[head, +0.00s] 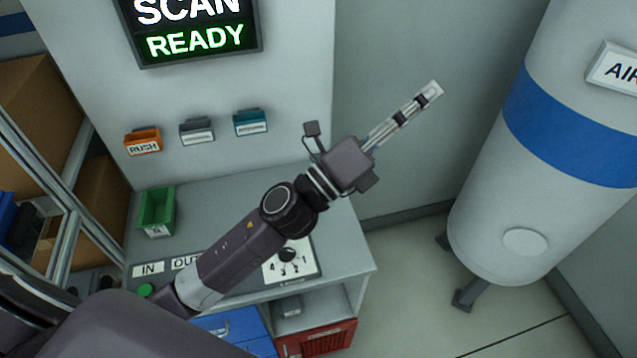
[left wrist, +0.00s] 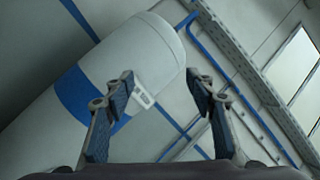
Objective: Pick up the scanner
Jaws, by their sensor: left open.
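I cannot make out a scanner for certain in either view; part of the counter (head: 225,205) is hidden behind my left arm. My left gripper (head: 432,92) is raised above and to the right of the counter, in front of the grey wall. In the left wrist view my left gripper (left wrist: 162,84) has its two fingers spread apart with nothing between them. My right gripper is in neither view.
Orange (head: 142,141), grey and teal holders hang below the SCAN READY screen (head: 190,30). A white tank (head: 500,190) stands right. Blue and red drawers (head: 325,340) sit below.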

